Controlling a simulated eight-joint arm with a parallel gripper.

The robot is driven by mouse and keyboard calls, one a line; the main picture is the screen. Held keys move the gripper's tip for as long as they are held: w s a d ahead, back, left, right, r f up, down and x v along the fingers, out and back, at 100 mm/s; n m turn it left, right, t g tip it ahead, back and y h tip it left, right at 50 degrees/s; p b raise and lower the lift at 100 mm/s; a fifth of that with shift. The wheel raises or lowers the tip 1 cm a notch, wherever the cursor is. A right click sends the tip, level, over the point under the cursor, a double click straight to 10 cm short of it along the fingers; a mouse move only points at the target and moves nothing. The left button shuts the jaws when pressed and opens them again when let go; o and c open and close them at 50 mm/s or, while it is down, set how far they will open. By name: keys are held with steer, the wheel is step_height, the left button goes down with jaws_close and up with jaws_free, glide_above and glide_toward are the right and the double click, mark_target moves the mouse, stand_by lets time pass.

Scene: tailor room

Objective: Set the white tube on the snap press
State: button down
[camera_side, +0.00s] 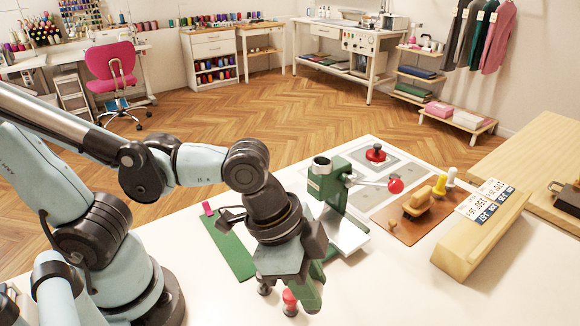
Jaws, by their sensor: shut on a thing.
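My gripper (297,292) points down over the white table in front of the snap press. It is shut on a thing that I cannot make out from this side. A dark-green piece shows at its lower end; I cannot tell whether it is a finger or the held thing. The snap press (326,188) is a green upright body with a lever ending in a red ball and a pale metal plate at its foot. A short round piece with a dark opening (322,164) shows at its top; I cannot tell whether it is the white tube. I see no other clear white tube.
A red-topped piece (290,299) stands close under my gripper. A green mat (229,246) lies to the left. Right of the press are a grey board (404,171), a brown mat (408,231) with a wooden-handled tool, and a wooden block (480,240). The front right table is clear.

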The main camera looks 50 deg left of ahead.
steer(key=s+d+r, duration=0.3)
steer(key=s+r, duration=0.1)
steer(key=s, duration=0.1)
step_height(320, 180, up, 3)
steer(key=n, duration=0.2)
glide_above(319, 285)
steer(key=shift+f+y, duration=0.15)
steer(key=shift+y, duration=0.25)
steer(key=w+a+r+n+t+y, duration=0.1)
steer(key=w+a+r+n, duration=0.3)
steer(key=w+a, duration=0.5)
steer(key=w+a+r+n+t+y, duration=0.1)
steer(key=w+a+r+n, duration=0.2)
steer(key=w+a, duration=0.6)
steer(key=shift+s+a+f, duration=0.15)
steer(key=shift+s+f, duration=0.1)
steer(key=shift+f, duration=0.55)
steer(key=shift+s+a+f, duration=0.2)
steer(key=shift+s+f, duration=0.05)
steer(key=shift+f, duration=0.6)
steer(key=shift+s+a+f, duration=0.15)
steer(key=shift+s+f, duration=0.1)
steer(key=shift+f, duration=0.55)
steer(key=shift+f, duration=0.55)
steer(key=c, duration=1.1)
jaws_free()
steer(key=shift+c, duration=0.2)
